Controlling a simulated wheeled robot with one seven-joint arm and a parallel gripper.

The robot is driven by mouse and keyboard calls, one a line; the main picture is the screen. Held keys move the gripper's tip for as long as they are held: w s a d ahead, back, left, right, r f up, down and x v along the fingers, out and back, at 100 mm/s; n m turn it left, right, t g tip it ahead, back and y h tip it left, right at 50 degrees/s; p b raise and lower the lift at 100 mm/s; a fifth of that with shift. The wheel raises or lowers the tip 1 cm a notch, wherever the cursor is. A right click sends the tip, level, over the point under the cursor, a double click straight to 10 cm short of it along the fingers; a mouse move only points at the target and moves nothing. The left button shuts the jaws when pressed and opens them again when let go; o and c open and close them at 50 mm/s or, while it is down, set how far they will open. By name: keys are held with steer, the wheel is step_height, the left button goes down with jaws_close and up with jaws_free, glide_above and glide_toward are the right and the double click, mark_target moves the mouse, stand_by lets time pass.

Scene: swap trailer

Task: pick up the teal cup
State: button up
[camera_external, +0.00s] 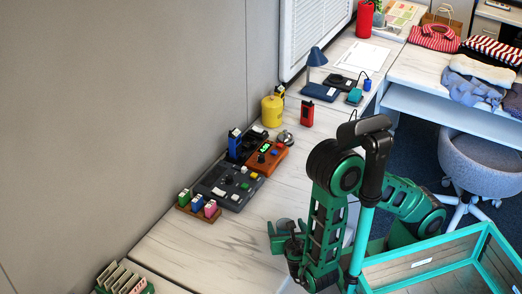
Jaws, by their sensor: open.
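No object can be told for certain as the teal cup. A small teal object (354,96) sits on the far part of the long white desk, to the right of the blue desk lamp; it is too small to tell whether it is a cup. A small blue cylinder (367,85) stands just behind it. My gripper (284,237) is open over the near right edge of the desk, well apart from both. Its fingers are partly hidden by my green arm, and nothing shows between them.
Control boxes (229,184), a yellow canister (272,111) and a red device (307,112) stand along the wall. A teal-framed crate (430,255) is at lower right. A grey chair (482,165) stands by the side table.

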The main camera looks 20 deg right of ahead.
mark_target(284, 221)
steer(key=shift+x, duration=2.75)
steer(key=c, duration=1.2)
